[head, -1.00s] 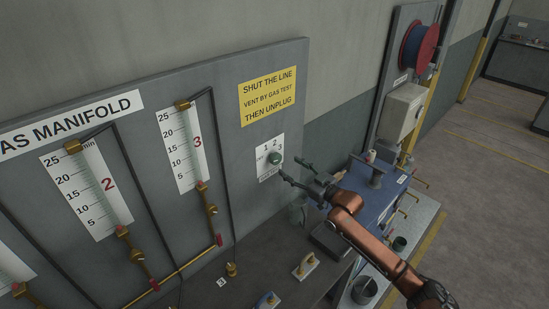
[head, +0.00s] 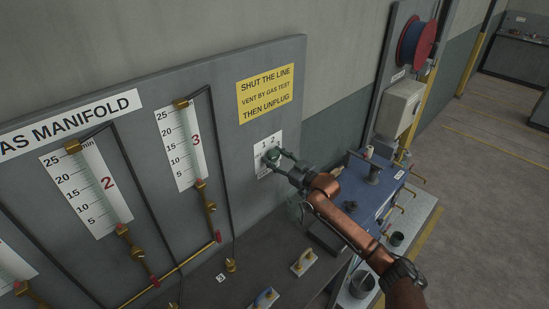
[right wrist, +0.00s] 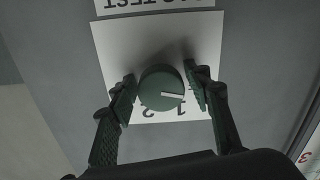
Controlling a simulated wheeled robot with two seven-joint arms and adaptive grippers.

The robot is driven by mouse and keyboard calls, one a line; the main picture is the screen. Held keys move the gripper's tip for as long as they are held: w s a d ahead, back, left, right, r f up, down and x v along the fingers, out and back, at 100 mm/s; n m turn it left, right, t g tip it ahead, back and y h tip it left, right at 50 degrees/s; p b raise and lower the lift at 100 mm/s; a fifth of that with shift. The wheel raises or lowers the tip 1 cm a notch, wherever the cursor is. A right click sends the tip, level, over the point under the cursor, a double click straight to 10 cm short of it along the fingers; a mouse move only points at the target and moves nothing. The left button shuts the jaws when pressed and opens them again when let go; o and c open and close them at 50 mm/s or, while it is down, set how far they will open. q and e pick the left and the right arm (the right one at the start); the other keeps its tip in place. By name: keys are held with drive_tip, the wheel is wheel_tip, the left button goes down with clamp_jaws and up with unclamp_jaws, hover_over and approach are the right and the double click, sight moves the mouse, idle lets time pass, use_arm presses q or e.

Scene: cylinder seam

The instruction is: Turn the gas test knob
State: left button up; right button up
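The gas test knob (right wrist: 161,88) is a round dark green knob with a white pointer line. It sits on a white numbered plate (right wrist: 120,45) on the grey manifold panel. In the head view the knob (head: 273,155) is partly covered by my right gripper (head: 279,159). In the right wrist view my right gripper (right wrist: 163,92) has its two fingers on either side of the knob. A gap shows at the knob's left and right sides, so the fingers look open around it, without a clear grip. My left gripper is not in view.
A yellow sign (head: 266,93) is above the knob plate. Flow gauges (head: 181,145) with brass valves stand to its left. A dark bench (head: 257,264) with small fittings lies below. A blue box (head: 372,192) and a cable reel (head: 417,44) are to the right.

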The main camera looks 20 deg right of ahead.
drive_tip(key=c, duration=0.8)
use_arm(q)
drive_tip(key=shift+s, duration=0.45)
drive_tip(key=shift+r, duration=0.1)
use_arm(e)
drive_tip(key=m+p, duration=0.2)
drive_tip(key=m, duration=0.2)
drive_tip(key=shift+m, duration=0.4)
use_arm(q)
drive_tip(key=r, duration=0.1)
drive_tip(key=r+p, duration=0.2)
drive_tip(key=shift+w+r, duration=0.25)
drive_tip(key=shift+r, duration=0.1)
use_arm(e)
drive_tip(key=m, duration=0.4)
drive_tip(key=shift+a+r+m, duration=0.1)
drive_tip(key=shift+a+m, duration=0.05)
drive_tip(key=shift+m, duration=0.25)
